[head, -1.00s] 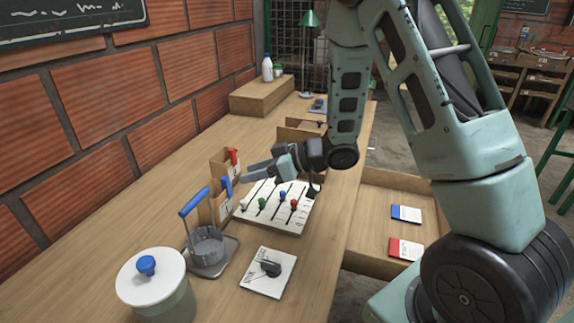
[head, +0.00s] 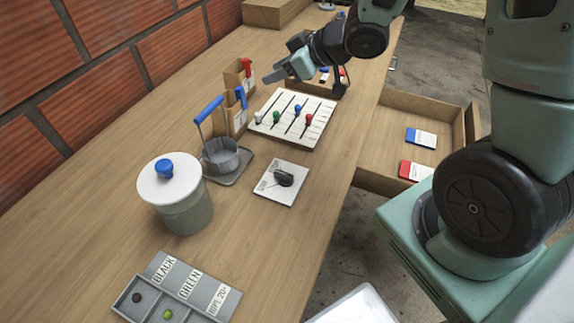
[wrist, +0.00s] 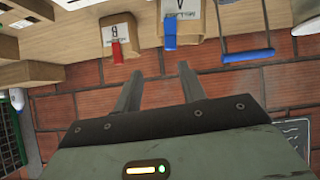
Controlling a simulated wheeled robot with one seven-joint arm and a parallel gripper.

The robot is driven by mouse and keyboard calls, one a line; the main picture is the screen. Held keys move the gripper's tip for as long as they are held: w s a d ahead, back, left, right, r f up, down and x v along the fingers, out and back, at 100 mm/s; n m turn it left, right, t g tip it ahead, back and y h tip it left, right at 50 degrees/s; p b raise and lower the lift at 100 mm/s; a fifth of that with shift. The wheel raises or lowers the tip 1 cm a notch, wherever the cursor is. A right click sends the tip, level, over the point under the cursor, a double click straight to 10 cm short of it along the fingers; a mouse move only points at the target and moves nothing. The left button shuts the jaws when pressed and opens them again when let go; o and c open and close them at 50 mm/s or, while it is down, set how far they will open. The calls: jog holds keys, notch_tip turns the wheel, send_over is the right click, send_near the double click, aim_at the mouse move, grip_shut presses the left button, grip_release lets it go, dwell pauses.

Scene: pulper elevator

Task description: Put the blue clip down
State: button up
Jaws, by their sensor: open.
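The blue clip (head: 241,97) sits at the top edge of the nearer cardboard bag (head: 236,118), against its front. It also shows in the wrist view (wrist: 169,36), apart from the fingers. The red clip (head: 246,66) sits on the farther bag (head: 233,78), and in the wrist view it shows (wrist: 117,51) left of the blue one. My gripper (head: 275,74) is open and empty, to the right of the bags near the far end of the slider board. Its two parted fingers show in the wrist view (wrist: 162,88), with nothing between them.
A slider board (head: 297,120) with coloured knobs lies right of the bags. A wire-handled pot (head: 220,155), a lidded canister (head: 180,205), a dial plate (head: 281,182) and a labelled tray (head: 175,290) stand nearer. An open drawer (head: 385,165) holds blue and red cards. The brick wall bounds the left.

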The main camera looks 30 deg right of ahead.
jog(key=s+a+r+g+h, duration=0.1)
jog(key=s+a+g, duration=0.3)
jog(key=s, duration=0.9)
jog(key=s+a+g+h, duration=0.4)
jog(key=s+a, duration=0.6)
jog(key=s, duration=0.4)
jog(key=shift+s+r+g, duration=0.2)
jog(key=shift+r+g, duration=0.15)
jog(key=shift+g, duration=0.15)
jog(key=shift+w, duration=0.15)
